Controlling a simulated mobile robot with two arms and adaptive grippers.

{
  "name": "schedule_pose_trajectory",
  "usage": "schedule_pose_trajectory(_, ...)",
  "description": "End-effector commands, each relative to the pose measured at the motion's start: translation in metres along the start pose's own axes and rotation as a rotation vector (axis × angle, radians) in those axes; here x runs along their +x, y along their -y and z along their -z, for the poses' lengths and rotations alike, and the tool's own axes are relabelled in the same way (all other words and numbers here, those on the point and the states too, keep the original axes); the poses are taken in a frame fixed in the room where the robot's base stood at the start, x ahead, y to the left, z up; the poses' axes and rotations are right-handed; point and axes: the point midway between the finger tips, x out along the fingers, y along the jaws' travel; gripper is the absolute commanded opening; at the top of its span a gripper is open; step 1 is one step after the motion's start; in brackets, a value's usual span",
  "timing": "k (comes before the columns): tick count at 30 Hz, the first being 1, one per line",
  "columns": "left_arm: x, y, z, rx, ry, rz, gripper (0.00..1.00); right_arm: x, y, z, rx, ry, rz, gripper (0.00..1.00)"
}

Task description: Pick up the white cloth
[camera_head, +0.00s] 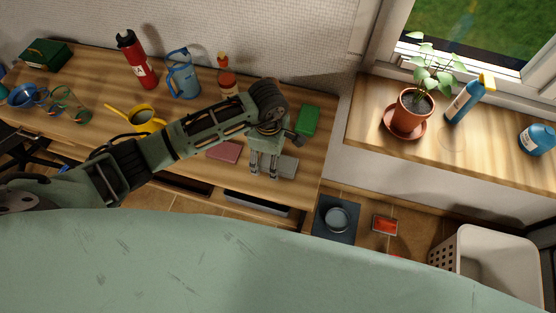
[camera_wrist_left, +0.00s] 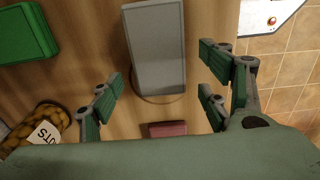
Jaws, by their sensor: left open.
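My left gripper (camera_head: 264,172) is open and empty, pointing down just beside the cloth. In the left wrist view its fingers (camera_wrist_left: 160,92) stand apart on either side of the cloth's near end. Whether they touch the table is unclear. My right gripper is out of view.
A pinkish-red flat block (camera_head: 222,151) and a green box (camera_head: 307,120) lie close by. The table's right edge is near the cloth.

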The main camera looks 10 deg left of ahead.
Motion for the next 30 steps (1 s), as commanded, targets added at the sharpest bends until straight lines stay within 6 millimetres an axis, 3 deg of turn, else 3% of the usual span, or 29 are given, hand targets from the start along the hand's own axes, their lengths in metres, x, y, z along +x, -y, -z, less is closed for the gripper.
schedule_pose_trajectory(4,0.0127,0.0003,-0.0005,0.0,0.001,0.0,0.7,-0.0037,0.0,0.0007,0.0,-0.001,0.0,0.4)
schedule_pose_trajectory(11,0.0144,-0.0002,-0.0004,0.001,0.001,-0.001,0.7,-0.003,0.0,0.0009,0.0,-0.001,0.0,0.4)
schedule_pose_trajectory(27,0.0141,-0.0002,-0.0003,0.0,0.001,-0.001,0.24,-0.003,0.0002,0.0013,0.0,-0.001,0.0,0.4)
schedule_pose_trajectory(30,0.014,-0.0003,-0.0003,0.0,0.001,-0.001,0.24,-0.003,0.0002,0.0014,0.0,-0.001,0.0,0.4)
